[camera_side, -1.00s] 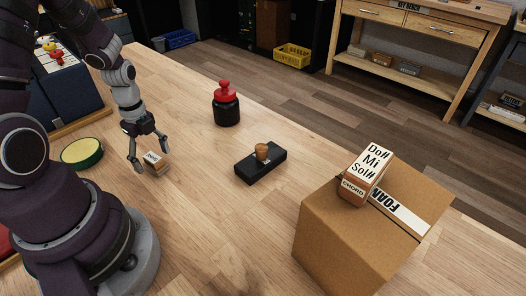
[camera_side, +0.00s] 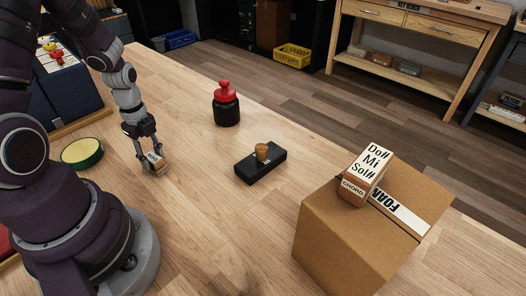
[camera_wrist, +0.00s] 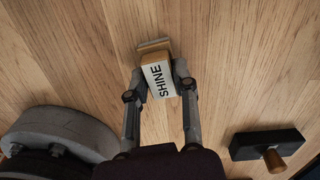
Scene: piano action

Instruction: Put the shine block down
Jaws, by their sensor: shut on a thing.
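The shine block (camera_side: 156,162) is a small wooden block with a white label, on the left part of the table in the side view. In the wrist view the shine block (camera_wrist: 158,78) shows its label reading SHINE. My gripper (camera_side: 151,160) points down with one finger on each side of it. In the wrist view my gripper (camera_wrist: 159,75) is shut on the block, with both fingertips against its sides. The block is at or very close to the tabletop; I cannot tell whether its underside touches.
A black base with a wooden knob (camera_side: 262,163) lies right of the block. A green round tin (camera_side: 82,153) sits left. A cardboard box (camera_side: 340,240) carries a chord block (camera_side: 366,177). Bare table surrounds the shine block.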

